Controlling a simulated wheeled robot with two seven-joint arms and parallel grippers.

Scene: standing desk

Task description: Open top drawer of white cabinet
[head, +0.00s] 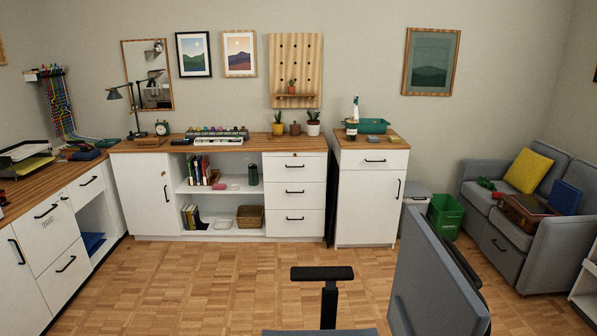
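Several white units have drawers. A narrow white cabinet (367,205) stands against the back wall, right of centre, with one shut top drawer (350,161) above a shut door. To its left, a long white cabinet (138,205) has a stack of three shut drawers at its right end, with its top drawer (280,168) under the wood top. All these drawers have dark handles. At the left, another white unit (60,262) has shut drawers. I cannot tell which one the task names. Neither of my grippers is in view.
A grey office chair (425,275) with a dark armrest stands in the right foreground, before the narrow cabinet. A green crate (445,213) and grey sofa (510,245) are at the right. Plants and a teal tray (371,126) sit on the cabinets. The wood floor (200,285) is clear at centre left.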

